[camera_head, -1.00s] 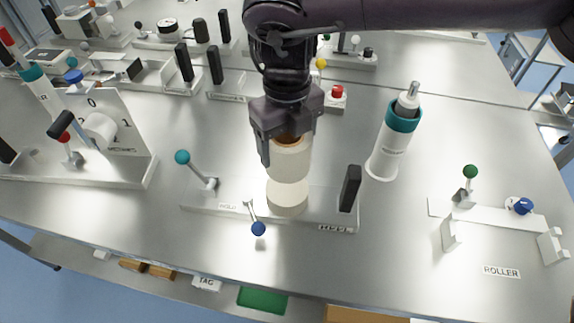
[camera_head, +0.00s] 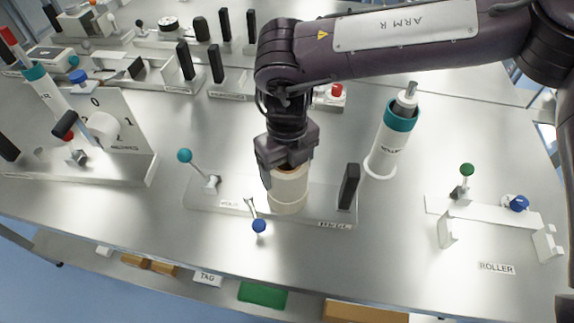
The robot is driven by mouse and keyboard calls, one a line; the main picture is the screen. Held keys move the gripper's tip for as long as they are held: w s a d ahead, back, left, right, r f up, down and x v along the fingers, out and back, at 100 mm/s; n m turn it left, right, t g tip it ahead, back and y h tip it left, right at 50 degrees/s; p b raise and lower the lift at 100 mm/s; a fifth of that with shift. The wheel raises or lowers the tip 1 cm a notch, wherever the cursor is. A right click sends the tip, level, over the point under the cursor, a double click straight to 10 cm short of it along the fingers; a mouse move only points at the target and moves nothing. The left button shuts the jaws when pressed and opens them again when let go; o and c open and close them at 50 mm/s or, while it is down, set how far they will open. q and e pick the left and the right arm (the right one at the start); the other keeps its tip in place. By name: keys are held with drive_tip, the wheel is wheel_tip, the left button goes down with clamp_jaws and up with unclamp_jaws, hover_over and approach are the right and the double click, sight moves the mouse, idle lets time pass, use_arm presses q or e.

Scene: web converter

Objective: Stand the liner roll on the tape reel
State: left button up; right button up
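The liner roll (camera_head: 289,184) is a cream upright cylinder with a brown core at its top. My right gripper (camera_head: 287,168) comes down on it from above, with its fingers around the top. One finger shows on the roll's left side; the other is mostly hidden. A paler short band, apparently the tape reel (camera_head: 288,208), shows directly under the roll on the clear-looking plate (camera_head: 325,217). The roll looks upright and in line with it, with only a thin seam between them. I cannot tell if it bears its full weight. My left gripper is out of view.
A teal-topped roller (camera_head: 390,145) stands right of the plate. A black post (camera_head: 348,187), a teal-knobbed lever (camera_head: 197,170) and a blue-knobbed lever (camera_head: 257,222) stand close around the roll. A white roller cradle (camera_head: 485,212) lies at right.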

drive_tip(key=o, duration=0.3)
drive_tip(key=shift+r, duration=0.15)
drive_tip(key=shift+r, duration=0.25)
wheel_tip(320, 180, up, 12)
drive_tip(key=b, duration=0.2)
drive_tip(key=shift+f, duration=0.2)
